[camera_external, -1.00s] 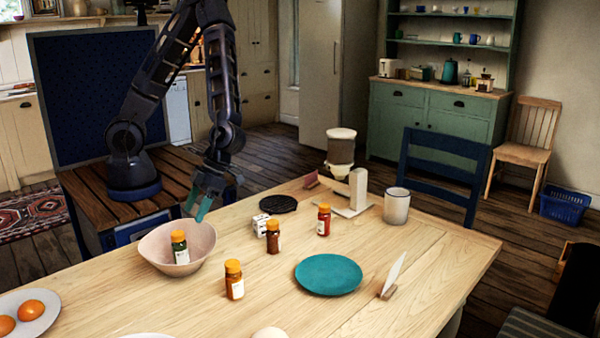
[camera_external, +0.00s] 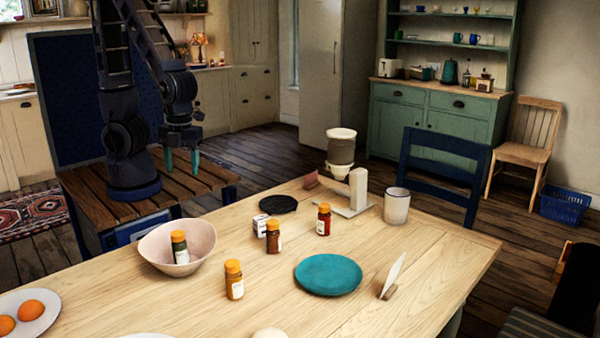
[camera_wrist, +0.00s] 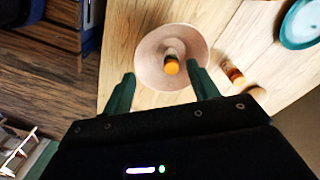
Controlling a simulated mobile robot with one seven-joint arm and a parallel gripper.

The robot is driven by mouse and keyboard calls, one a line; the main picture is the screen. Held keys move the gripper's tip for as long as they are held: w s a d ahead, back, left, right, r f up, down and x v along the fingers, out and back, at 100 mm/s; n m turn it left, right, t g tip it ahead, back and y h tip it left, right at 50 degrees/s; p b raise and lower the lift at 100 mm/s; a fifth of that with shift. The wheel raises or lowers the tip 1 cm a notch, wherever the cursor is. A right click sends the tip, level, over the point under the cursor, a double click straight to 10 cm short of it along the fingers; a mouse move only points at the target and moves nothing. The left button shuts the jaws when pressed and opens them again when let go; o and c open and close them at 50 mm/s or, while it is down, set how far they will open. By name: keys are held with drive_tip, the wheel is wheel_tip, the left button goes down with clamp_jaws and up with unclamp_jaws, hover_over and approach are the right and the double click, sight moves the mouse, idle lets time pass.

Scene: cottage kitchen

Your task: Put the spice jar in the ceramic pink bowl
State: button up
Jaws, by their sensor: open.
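The pink bowl (camera_external: 204,236) stands near the table's left back edge in the external view. A spice jar with an orange lid and green contents (camera_external: 179,247) is inside it, leaning a little. The wrist view shows the same bowl (camera_wrist: 190,33) and jar (camera_wrist: 171,64) ahead of my fingers. Three more spice jars stand on the table: an orange-yellow one (camera_external: 234,280), a brown one (camera_external: 273,237) and a red one (camera_external: 323,219). My gripper (camera_external: 182,162) is open and empty, above my wooden base top, back from the bowl and apart from it.
A teal plate (camera_external: 328,274), a small white box (camera_external: 260,226), a black round trivet (camera_external: 279,204) and a white mug (camera_external: 397,206) are on the table (camera_external: 440,262). A card in a holder (camera_external: 393,275) stands at the right.

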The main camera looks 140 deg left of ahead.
drive_tip(key=s+d+r+n+t, duration=0.1)
drive_tip(key=s+r+n+t, duration=0.4)
drive_tip(key=s+r+n, duration=0.6)
drive_tip(key=v, duration=0.7)
drive_tip(key=shift+s+d+r, duration=0.3)
drive_tip(key=shift+d, duration=0.05)
